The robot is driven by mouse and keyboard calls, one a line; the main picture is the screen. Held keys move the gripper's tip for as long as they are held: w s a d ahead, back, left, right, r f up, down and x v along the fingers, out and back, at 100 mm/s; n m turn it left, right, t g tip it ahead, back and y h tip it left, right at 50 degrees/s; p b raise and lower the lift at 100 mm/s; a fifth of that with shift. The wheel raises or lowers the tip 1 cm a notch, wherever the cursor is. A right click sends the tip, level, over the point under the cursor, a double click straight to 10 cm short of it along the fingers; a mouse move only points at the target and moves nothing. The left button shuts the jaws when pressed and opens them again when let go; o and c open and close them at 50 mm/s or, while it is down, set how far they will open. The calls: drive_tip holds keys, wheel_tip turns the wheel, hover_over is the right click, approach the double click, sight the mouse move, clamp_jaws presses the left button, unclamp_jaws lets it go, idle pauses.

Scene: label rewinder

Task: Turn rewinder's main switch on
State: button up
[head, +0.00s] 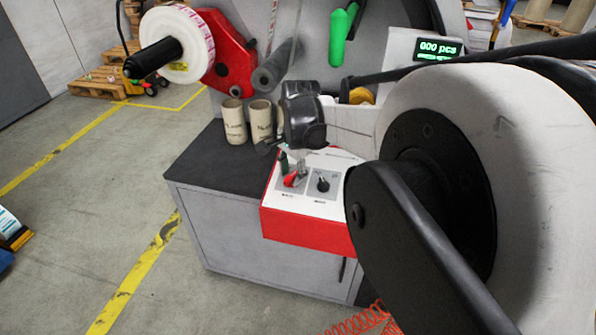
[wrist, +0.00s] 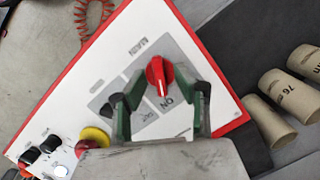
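The main switch is a red rotary knob (wrist: 158,73) on a grey plate of the white control panel. A pale mark on the knob points toward the printed word "ON". It also shows in the head view (head: 295,179). My gripper (wrist: 161,92) is open, with its green-padded fingers apart on the left and right of the knob. No contact between fingers and knob is visible. In the head view my gripper (head: 292,160) hangs just above the panel, its fingertips partly hidden.
The red-edged control box (head: 300,232) also carries a black knob (head: 323,184). The wrist view shows a red-and-yellow button (wrist: 94,140) and smaller black knobs. Cardboard cores (head: 234,121) stand on the dark cabinet top beside the box. A large white roll (head: 540,130) is at the right.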

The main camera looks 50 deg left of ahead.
wheel_tip(320, 180, up, 12)
drive_tip(key=d, duration=0.1)
drive_tip(key=shift+w+d+f, duration=0.15)
drive_tip(key=shift+d+f, duration=0.1)
drive_tip(key=shift+d, duration=0.1)
drive_tip(key=shift+w, duration=0.1)
